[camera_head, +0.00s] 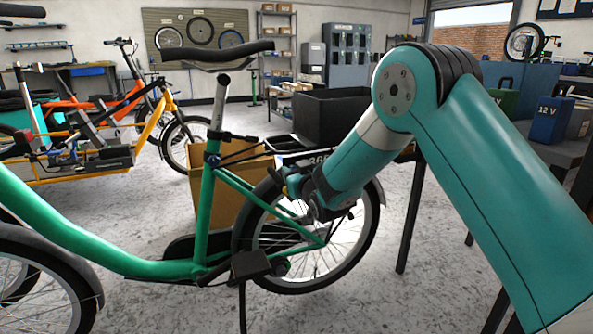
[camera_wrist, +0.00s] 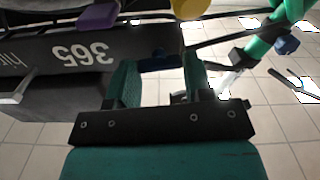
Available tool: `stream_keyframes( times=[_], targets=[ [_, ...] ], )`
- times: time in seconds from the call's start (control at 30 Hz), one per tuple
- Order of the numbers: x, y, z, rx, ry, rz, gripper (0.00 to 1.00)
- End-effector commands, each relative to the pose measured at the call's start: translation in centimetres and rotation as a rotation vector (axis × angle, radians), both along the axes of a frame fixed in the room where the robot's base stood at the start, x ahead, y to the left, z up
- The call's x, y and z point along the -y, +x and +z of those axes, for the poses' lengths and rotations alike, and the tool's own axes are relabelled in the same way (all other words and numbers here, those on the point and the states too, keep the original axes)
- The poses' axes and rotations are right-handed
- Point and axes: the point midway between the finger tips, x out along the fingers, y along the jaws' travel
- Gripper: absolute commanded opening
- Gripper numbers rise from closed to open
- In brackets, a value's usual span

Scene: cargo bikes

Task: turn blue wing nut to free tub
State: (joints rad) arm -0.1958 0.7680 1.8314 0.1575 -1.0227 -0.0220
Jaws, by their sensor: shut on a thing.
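The blue wing nut (camera_wrist: 160,63) shows in the wrist view between my two teal fingers, below the dark panel marked 365. My gripper (camera_wrist: 158,72) is shut on it, and the fingers hide its sides. In the head view my gripper (camera_head: 290,182) is beside the back of the green bike, above the rear wheel, and the nut cannot be made out there. A black tub (camera_head: 338,112) is behind my arm, above the rear of the bike. How the nut meets the tub is hidden.
A purple part (camera_wrist: 98,17) and a yellow part (camera_wrist: 190,8) are near my fingers. A table with a 12 V blue box (camera_head: 550,120) is at right.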

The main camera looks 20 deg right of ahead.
Motion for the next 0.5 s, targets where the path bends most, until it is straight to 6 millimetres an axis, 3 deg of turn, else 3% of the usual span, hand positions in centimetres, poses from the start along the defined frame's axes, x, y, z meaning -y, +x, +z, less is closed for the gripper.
stream_keyframes(
  times=[0.5],
  targets=[
    [-0.11, 0.02, 0.29, 0.053, -0.463, -0.001, 0.23]
  ],
)
